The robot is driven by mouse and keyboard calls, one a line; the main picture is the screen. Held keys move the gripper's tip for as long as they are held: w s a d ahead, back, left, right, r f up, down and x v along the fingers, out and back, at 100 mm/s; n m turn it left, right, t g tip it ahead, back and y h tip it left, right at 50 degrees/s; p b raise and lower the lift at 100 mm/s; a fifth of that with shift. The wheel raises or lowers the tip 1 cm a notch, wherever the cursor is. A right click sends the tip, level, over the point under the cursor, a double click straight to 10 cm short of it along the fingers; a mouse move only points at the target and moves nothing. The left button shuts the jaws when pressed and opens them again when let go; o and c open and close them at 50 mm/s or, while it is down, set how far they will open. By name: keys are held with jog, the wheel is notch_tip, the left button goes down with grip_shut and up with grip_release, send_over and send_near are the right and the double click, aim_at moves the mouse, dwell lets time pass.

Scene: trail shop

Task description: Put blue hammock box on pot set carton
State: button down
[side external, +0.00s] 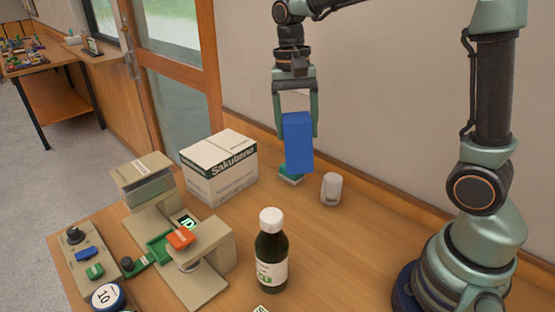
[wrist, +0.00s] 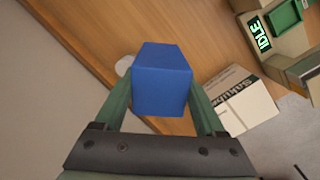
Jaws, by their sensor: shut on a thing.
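The blue hammock box (side external: 299,144) is a plain blue upright block. My gripper (side external: 299,132) is shut on it, one finger on each side, and it appears to be held above the table. In the wrist view the blue box (wrist: 162,80) sits between the green fingers of my gripper (wrist: 160,95). The pot set carton (side external: 221,171) appears to be the white box marked "Sakubeno", standing on the table to the left of the blue box. It also shows in the wrist view (wrist: 243,97), to the right of the blue box. Its top is bare.
A small green-and-white item (side external: 290,177) is partly hidden under the blue box's outline. A white cylinder (side external: 331,189) stands to its right. A dark bottle with a white cap (side external: 271,255) stands in front. A beige machine (side external: 180,240) and a button panel (side external: 88,262) fill the left front.

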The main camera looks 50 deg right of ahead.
aim_at(311, 139)
jog(key=r+n, duration=0.2)
jog(key=r, duration=0.1)
jog(key=w+r+n, duration=0.1)
jog(key=r+n, duration=0.2)
jog(key=shift+w+r, duration=0.15)
jog(key=shift+r, duration=0.25)
jog(key=shift+f+n, duration=0.1)
jog(key=shift+n, duration=0.3)
jog(key=s+f+n, duration=0.1)
jog(key=f, duration=0.2)
jog(key=s+f+n, duration=0.1)
jog(key=s+f, duration=0.1)
jog(key=f, duration=0.2)
jog(key=s+f+n, duration=0.1)
jog(key=s+f, duration=0.1)
jog(key=f, duration=0.1)
jog(key=shift+s+f, duration=0.15)
jog(key=shift+f, duration=0.2)
jog(key=w+a+r+n+t, duration=0.1)
jog(key=w+a+r+n, duration=0.3)
jog(key=a+r, duration=0.65)
notch_tip(311, 139, down, 21)
jog(key=s+a+n, duration=0.1)
jog(key=shift+a+f, duration=0.2)
jog(key=shift+a, duration=0.05)
jog(key=shift+f, duration=0.15)
